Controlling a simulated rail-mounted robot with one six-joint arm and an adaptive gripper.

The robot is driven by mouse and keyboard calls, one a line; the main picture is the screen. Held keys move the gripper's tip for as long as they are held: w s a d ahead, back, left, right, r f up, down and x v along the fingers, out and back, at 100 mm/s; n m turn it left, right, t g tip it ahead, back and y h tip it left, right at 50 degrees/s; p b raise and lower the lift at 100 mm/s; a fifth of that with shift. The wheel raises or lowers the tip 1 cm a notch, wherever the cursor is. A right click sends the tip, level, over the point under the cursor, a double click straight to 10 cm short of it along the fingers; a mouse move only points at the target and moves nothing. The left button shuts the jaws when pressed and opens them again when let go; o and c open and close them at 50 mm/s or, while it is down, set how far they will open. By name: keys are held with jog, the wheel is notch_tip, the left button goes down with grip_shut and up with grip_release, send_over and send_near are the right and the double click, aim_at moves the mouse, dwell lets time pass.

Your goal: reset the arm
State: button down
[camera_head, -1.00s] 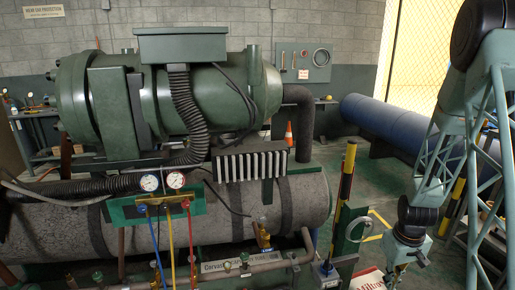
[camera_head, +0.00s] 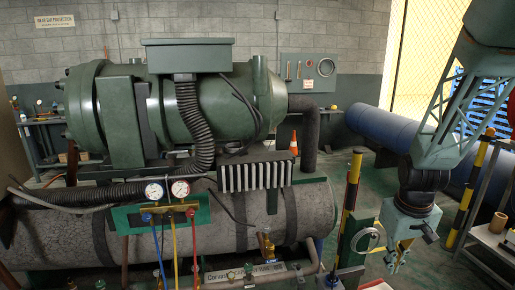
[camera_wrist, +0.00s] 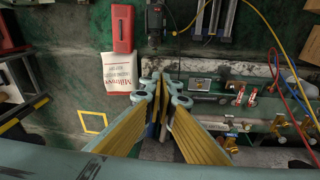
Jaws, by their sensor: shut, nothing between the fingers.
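My gripper (camera_head: 394,262) hangs at the lower right in the head view, pointing down from the pale green wrist. It is to the right of the striped post and the machine. In the wrist view my gripper (camera_wrist: 164,82) has its two yellow-sided fingers brought together at the tips, with nothing held between them. It is seen above the floor and a machine base, and I cannot tell its exact height.
The green compressor (camera_head: 180,105) stands over a grey tank (camera_head: 275,213). The gauge manifold (camera_head: 165,213) with coloured hoses is in front. A yellow-black post (camera_head: 352,190) is near my gripper. A white printed bag (camera_wrist: 118,72) and red object (camera_wrist: 123,28) lie below.

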jog(key=s+a+r, duration=0.3)
jog(key=r, duration=0.3)
jog(key=s+a+r, duration=0.3)
jog(key=r, duration=0.2)
jog(key=s+a+r, duration=0.4)
jog(key=s+r, duration=0.1)
jog(key=s, duration=0.3)
jog(key=s+a+r+t, duration=0.1)
jog(key=s+a+r, duration=0.3)
jog(key=s, duration=0.5)
jog(key=s+a+r+m+t+y, duration=0.1)
jog(key=s+a+r, duration=0.4)
jog(key=s, duration=0.4)
jog(key=shift+r, duration=0.45)
